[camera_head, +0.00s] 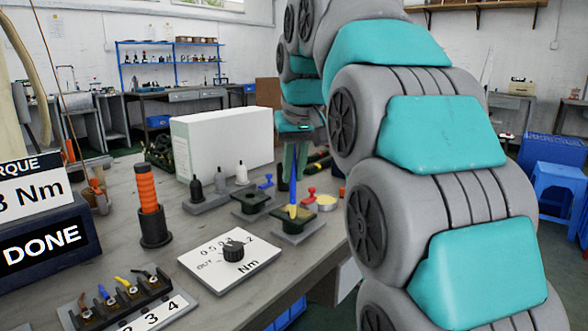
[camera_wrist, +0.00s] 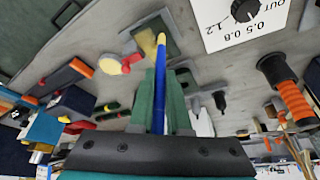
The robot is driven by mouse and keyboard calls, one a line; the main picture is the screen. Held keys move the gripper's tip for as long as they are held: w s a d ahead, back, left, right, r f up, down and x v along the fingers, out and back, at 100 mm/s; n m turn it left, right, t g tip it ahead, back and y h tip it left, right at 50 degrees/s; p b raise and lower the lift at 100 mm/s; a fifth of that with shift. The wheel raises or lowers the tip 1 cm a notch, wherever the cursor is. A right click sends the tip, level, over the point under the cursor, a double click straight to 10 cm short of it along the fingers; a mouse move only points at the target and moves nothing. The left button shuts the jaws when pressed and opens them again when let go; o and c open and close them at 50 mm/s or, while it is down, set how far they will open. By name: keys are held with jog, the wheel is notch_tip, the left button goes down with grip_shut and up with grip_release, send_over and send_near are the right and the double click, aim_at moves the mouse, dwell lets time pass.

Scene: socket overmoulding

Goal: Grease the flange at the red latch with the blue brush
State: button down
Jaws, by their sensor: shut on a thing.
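My gripper (camera_head: 292,165) is shut on the blue brush (camera_head: 292,192), which points down and ends in a yellow tip. In the wrist view the brush (camera_wrist: 161,70) stands between the green fingers of my gripper (camera_wrist: 161,90). The tip is at the dark green flange (camera_head: 302,220) with the red latch (camera_head: 309,195); I cannot tell whether it touches. A dark green flange (camera_head: 250,201) with a blue latch (camera_head: 266,182) stands to its left. A round tin with a yellow top (camera_head: 327,202) is close on the right. The fingers partly hide the flange area in the wrist view.
A white card with a black dial (camera_head: 234,250) lies in front on the table. An orange-handled tool (camera_head: 148,190) stands in a black holder. Small bottles (camera_head: 219,181) and a white box (camera_head: 224,140) are behind. A rack of numbered clips (camera_head: 125,298) is front left.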

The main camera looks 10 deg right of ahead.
jog(key=shift+w+a+r, duration=0.1)
jog(key=shift+w+a, duration=0.1)
jog(key=shift+w, duration=0.1)
jog(key=shift+s+d, duration=0.1)
jog(key=shift+p, duration=0.3)
dwell(0.7)
jog(key=shift+s+d+f, duration=0.2)
jog(key=shift+s+d, duration=0.2)
jog(key=shift+s, duration=0.25)
dwell(1.1)
